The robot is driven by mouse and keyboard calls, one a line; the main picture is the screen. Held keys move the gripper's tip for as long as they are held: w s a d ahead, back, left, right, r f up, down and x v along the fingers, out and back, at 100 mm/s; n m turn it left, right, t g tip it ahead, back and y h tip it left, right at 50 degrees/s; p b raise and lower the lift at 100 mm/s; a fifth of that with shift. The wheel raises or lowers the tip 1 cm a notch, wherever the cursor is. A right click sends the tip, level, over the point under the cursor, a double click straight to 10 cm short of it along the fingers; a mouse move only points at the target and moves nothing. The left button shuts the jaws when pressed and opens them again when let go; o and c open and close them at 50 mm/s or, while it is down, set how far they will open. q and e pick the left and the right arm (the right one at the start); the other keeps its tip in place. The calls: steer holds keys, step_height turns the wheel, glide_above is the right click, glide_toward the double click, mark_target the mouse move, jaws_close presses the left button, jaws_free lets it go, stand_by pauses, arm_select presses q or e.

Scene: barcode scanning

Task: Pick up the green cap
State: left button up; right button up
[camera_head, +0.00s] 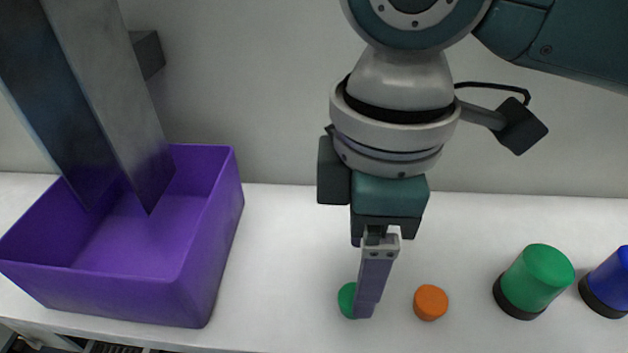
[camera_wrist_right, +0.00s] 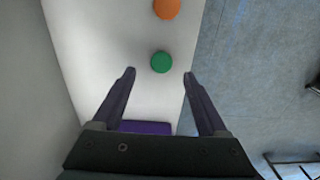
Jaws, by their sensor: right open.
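The green cap (camera_head: 346,299) is a small round disc on the white table, partly hidden behind the fingers of my right gripper (camera_head: 366,312) in the head view. In the right wrist view the green cap (camera_wrist_right: 161,62) lies just past the fingertips, between their lines. My right gripper (camera_wrist_right: 159,75) is open, pointing down, with nothing between its fingers. Its height above the table is hard to judge. Large dark slabs at the upper left of the head view, over the purple bin, look like part of my left gripper; whether it is open is unclear.
An orange cap (camera_head: 430,302) lies just right of the green one; it also shows in the wrist view (camera_wrist_right: 167,8). A green container (camera_head: 537,279) and a blue one (camera_head: 611,281) stand farther right. A purple bin (camera_head: 205,260) sits left. The table between bin and gripper is clear.

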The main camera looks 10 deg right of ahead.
step_height(320, 180, down, 6)
steer(key=shift+s+a+r, duration=0.1)
steer(key=shift+s+r, duration=0.05)
steer(key=shift+r, duration=0.1)
jaws_close()
stand_by(0.6)
